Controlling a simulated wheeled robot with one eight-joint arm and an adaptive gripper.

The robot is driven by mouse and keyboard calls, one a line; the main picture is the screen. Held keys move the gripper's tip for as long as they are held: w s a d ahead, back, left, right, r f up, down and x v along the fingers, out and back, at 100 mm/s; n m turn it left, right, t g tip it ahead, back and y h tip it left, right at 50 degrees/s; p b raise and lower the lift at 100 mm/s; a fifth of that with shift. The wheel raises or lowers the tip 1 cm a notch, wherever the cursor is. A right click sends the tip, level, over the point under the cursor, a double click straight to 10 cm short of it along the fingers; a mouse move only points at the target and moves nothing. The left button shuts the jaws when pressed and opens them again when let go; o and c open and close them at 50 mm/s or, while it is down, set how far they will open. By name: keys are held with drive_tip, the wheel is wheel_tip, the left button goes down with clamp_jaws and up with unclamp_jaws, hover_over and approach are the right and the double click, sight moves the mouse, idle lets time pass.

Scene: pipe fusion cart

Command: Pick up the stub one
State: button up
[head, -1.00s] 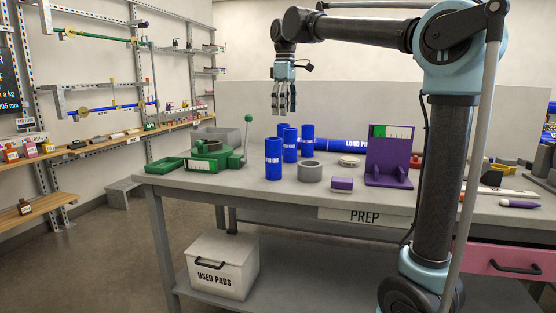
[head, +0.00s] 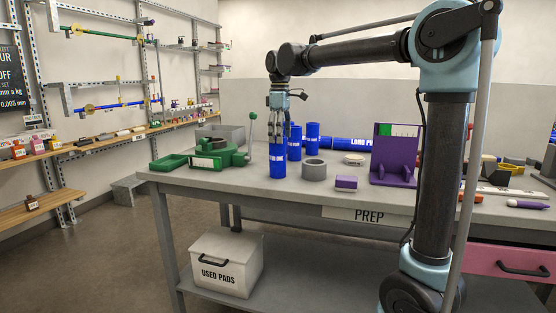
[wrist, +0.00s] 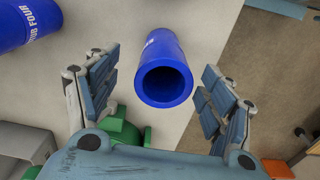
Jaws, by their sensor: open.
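Several short blue stubs stand upright on the bench. The front stub (head: 278,164) is directly below my gripper (head: 279,134), its label too small to read surely. In the wrist view this stub (wrist: 165,75) shows its open round end between my spread fingers, with its label mostly turned away. My gripper is open, pointing down, with the fingertips around or just above the stub's top; I see no grip on it. Another stub (wrist: 24,22), lettered "FOUR", lies at the upper left of the wrist view. Two more stubs (head: 295,146) (head: 312,135) stand behind.
A grey ring (head: 314,170), purple block (head: 346,183) and purple stand (head: 396,155) are to the right. A long blue pipe (head: 345,144) lies behind.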

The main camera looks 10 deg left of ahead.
sight(278, 150)
drive_tip(key=shift+s+a+f, duration=0.1)
drive_tip(key=shift+a+f, duration=0.1)
drive_tip(key=shift+f, duration=1.35)
drive_tip(key=shift+s+a+f, duration=0.1)
drive_tip(key=shift+a+f, duration=0.05)
drive_tip(key=shift+f, duration=1.35)
drive_tip(key=shift+c, duration=0.6)
drive_tip(key=c, duration=1.2)
